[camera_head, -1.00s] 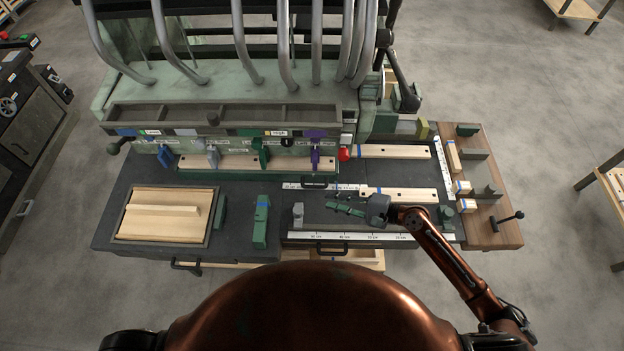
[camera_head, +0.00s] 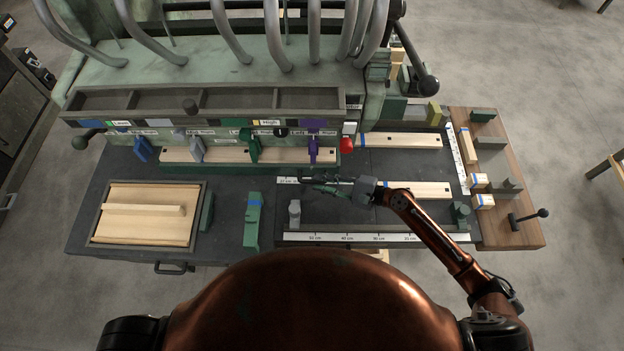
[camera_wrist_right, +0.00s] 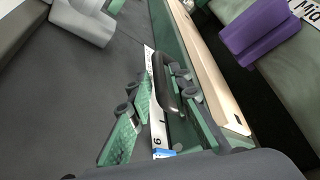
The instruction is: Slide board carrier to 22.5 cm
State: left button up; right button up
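The board carrier is a green rail (camera_wrist_right: 172,40) along the machine's front, bearing a pale wooden board (camera_head: 225,156) under several coloured clamps. A dark handle (camera_wrist_right: 166,85) on its near side shows in the right wrist view. My right gripper (camera_head: 322,183) is at this handle. In the wrist view, its green-padded fingers (camera_wrist_right: 155,100) stand apart on either side of the handle, with gaps visible. A white scale strip (camera_head: 288,180) with a blue mark (camera_wrist_right: 164,154) runs beside the handle; the carrier's reading cannot be told. My left gripper is not in view.
A purple clamp (camera_wrist_right: 255,30) stands near the fingers. A red knob (camera_head: 347,144) is behind my right arm. A grey stop (camera_head: 294,213), a green block (camera_head: 253,220) and a framed wooden lid (camera_head: 200,217) are on the dark table. Loose boards (camera_head: 400,141) lie to the right.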

aim_at(311, 180)
jog(key=shift+x, duration=1.9)
jog(key=shift+c, duration=0.5)
grip_shut()
